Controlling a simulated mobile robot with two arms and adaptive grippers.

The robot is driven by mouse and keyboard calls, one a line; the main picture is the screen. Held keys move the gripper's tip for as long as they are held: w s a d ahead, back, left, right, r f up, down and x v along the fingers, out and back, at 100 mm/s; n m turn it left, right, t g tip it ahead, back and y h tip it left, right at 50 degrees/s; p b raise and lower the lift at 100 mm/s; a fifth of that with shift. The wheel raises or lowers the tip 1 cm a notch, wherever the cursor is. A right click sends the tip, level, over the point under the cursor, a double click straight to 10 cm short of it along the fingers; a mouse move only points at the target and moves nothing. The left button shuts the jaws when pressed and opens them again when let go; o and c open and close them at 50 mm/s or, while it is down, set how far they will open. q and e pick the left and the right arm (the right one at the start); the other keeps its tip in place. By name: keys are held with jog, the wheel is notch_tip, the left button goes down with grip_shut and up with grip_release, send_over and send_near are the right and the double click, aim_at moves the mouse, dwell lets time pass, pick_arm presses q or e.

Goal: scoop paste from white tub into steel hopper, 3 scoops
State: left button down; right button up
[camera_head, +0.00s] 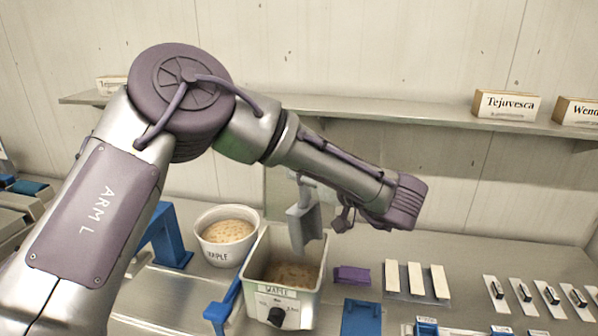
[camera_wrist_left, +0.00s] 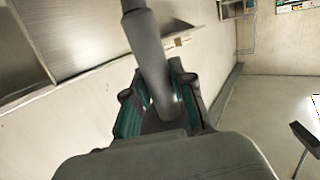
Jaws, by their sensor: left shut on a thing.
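The white tub (camera_head: 229,252) stands on the bench left of centre, with tan, speckled paste (camera_head: 229,231) in it. The steel hopper (camera_head: 258,299), with a dial and a label on its front, stands just right of it and holds some brownish paste (camera_head: 290,275). My left gripper (camera_wrist_left: 158,85) is shut on the grey handle (camera_wrist_left: 150,50) of a scoop. The scoop's grey head (camera_head: 304,225) hangs downward over the hopper's opening; I cannot tell whether it carries paste or touches the paste below. My right gripper is out of view.
A blue stand (camera_head: 166,238) is left of the tub. A purple block (camera_head: 352,275), a blue piece (camera_head: 361,317) and several white strips (camera_head: 415,278) lie right of the hopper. A wall shelf (camera_head: 400,116) with name cards (camera_head: 505,105) runs behind my arm.

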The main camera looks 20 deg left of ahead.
pick_arm(q)
jog(key=shift+a+r+g+h+p, duration=0.1)
jog(key=shift+r+g+h+p, duration=0.3)
jog(key=shift+r+h+p, duration=0.25)
jog(key=shift+a+n+g+h, duration=0.1)
jog(key=shift+n+g+h, duration=0.2)
jog(key=shift+h, duration=0.65)
jog(key=h, duration=0.2)
jog(key=g+h, duration=0.1)
jog(key=shift+r+h, duration=0.4)
jog(key=g+h, duration=0.1)
jog(key=h, duration=0.1)
jog(key=r+n+g+h, duration=0.1)
jog(key=h, duration=0.2)
jog(key=shift+r, duration=0.1)
jog(key=h, duration=0.1)
jog(key=r+h, duration=0.1)
jog(key=h, duration=0.1)
jog(key=shift+g, duration=0.4)
